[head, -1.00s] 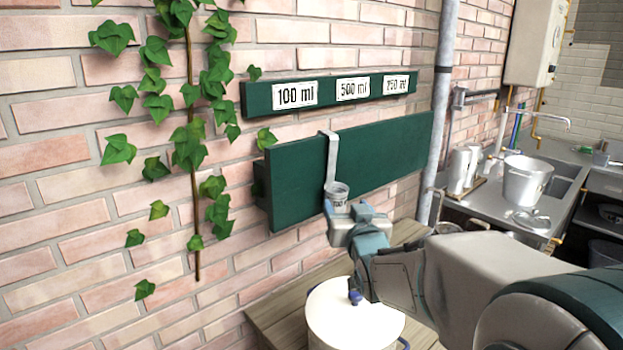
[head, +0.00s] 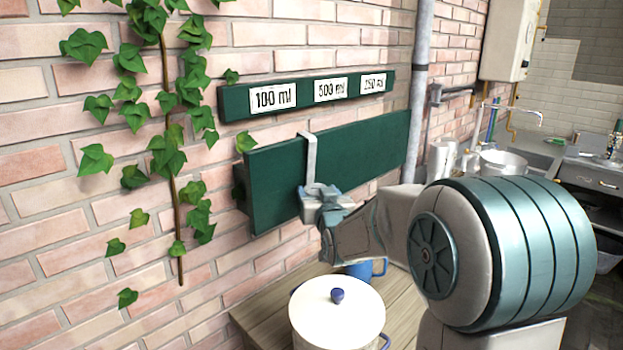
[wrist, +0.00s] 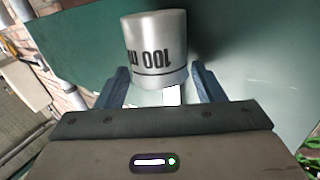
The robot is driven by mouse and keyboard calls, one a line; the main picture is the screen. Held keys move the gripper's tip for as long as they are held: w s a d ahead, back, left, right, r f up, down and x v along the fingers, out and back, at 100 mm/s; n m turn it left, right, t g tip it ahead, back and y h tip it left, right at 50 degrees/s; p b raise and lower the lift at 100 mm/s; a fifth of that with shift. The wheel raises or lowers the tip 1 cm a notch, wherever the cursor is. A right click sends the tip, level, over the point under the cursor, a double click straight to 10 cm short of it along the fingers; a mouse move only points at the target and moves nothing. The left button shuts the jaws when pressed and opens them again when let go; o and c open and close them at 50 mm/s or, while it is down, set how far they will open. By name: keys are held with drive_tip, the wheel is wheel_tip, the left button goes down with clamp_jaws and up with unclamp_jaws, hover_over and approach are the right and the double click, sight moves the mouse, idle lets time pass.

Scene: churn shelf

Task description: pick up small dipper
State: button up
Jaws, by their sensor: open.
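The small dipper hangs by its flat grey handle (head: 310,155) over the top edge of a green board (head: 365,150). In the wrist view its metal cup (wrist: 155,48) shows, marked "100" with a partly hidden unit, the lettering upside down. My gripper (wrist: 160,78) is open, with one blue finger on each side of the cup's near end. Whether the fingers touch the cup cannot be told. In the head view my gripper (head: 322,203) is at the handle's lower end and hides the cup.
A white-lidded pot (head: 335,318) and a blue vessel (head: 367,268) stand on a wooden surface (head: 262,318) below. Ivy (head: 165,155) climbs the brick wall at left.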

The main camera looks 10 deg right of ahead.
drive_tip(key=c, duration=0.9)
drive_tip(key=shift+o, duration=0.2)
drive_tip(key=shift+r, duration=0.1)
